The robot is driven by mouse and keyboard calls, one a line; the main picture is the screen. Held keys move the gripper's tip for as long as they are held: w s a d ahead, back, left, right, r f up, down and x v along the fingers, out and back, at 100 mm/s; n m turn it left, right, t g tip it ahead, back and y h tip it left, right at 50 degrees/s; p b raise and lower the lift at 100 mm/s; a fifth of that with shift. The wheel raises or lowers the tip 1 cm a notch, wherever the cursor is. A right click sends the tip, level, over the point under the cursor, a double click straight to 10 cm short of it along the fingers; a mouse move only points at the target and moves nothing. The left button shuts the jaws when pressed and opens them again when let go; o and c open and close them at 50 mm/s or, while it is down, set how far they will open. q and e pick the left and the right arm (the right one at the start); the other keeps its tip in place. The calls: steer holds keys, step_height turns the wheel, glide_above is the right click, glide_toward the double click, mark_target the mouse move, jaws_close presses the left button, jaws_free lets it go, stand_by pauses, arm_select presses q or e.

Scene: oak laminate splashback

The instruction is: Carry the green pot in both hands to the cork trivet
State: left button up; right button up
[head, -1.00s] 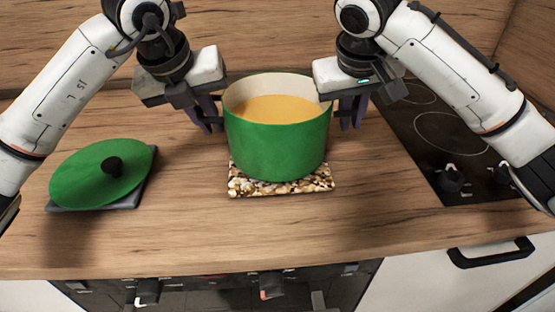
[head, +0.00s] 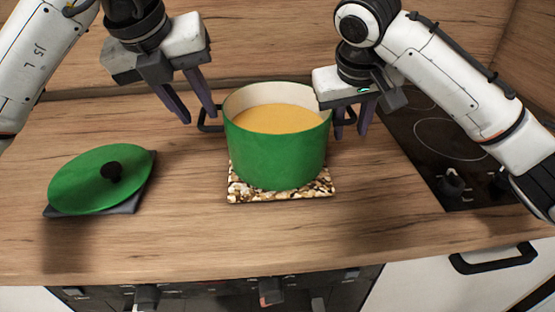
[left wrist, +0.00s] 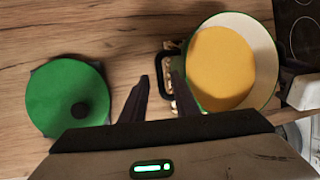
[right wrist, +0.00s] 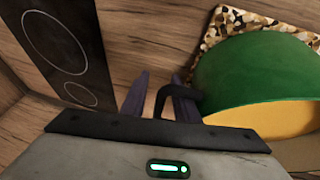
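The green pot (head: 277,155), full of an orange-yellow liquid, stands upright on the speckled brown-and-white cork trivet (head: 240,192). The trivet's front strip shows below the pot. My right gripper (head: 350,132) is open at the pot's right side. In the right wrist view its fingers (right wrist: 158,100) are spread on either side of the right handle (right wrist: 163,92).
A green lid (head: 85,182) with a black knob lies on a dark flat slab (head: 133,203) at the left. A black hob (head: 420,165) with knobs is at the right. Wooden counter is clear between lid and pot. A wooden splashback (head: 260,40) stands behind.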

steer(key=shift+r, duration=0.2)
arm_select(q)
steer(key=v, duration=0.5)
arm_select(e)
steer(key=v, duration=1.1)
steer(key=shift+s+r, duration=0.2)
steer(key=shift+r, duration=0.05)
